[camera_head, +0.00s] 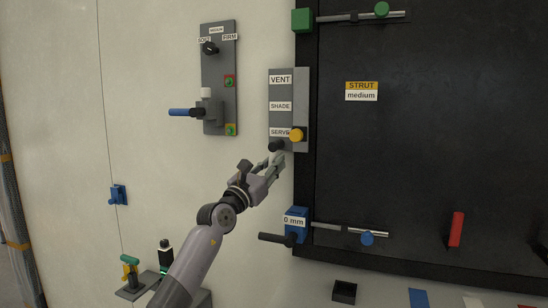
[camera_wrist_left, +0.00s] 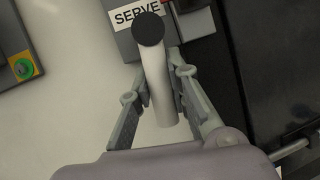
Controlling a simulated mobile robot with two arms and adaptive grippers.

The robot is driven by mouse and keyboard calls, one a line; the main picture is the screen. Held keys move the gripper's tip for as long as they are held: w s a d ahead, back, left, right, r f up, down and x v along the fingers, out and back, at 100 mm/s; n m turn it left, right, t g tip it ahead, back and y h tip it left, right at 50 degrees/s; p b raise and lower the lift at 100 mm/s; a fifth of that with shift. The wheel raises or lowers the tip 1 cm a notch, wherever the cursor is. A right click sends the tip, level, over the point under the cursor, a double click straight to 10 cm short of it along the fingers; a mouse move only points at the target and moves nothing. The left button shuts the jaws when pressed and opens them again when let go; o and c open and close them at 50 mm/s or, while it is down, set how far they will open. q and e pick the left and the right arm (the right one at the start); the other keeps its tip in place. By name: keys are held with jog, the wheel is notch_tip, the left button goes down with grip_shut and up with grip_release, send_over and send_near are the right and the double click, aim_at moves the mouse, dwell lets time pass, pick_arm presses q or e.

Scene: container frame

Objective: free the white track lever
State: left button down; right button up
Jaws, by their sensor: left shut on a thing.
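The white track lever (camera_wrist_left: 158,85) is a pale round bar with a dark end cap, seen in the left wrist view just below the SERVE label (camera_wrist_left: 137,13). In the head view its dark end (camera_head: 276,146) shows at the foot of the grey track panel (camera_head: 286,92), and its white part is hidden by the gripper. My left gripper (camera_head: 275,159) is shut on the lever, with one finger on each side of it in the left wrist view (camera_wrist_left: 159,98). My right gripper is not in view.
A yellow knob (camera_head: 296,135) sits close to the right of the gripper. A blue block (camera_head: 297,221) with a dark handle is below, on the black frame (camera_head: 304,180). A grey switch panel (camera_head: 219,75) with a blue handle is up left.

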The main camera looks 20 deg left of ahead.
pick_arm(q)
jog(key=shift+d+n+y+p, duration=0.25)
jog(key=shift+n+y+p, duration=0.2)
jog(key=shift+n, duration=0.15)
jog(key=shift+d+n+p, duration=0.1)
jog(key=shift+n+p, duration=0.2)
jog(key=shift+n, duration=0.2)
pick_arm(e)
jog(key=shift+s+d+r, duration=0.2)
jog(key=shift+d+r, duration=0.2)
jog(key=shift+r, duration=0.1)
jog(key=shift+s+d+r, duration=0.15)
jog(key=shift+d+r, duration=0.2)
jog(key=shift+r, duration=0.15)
pick_arm(q)
jog(key=shift+f+t, duration=0.1)
jog(key=shift+t, duration=0.2)
jog(key=c, duration=1.5)
grip_release()
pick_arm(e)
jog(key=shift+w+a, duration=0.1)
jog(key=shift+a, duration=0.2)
pick_arm(q)
jog(key=shift+s, duration=0.1)
jog(key=v, duration=1.2)
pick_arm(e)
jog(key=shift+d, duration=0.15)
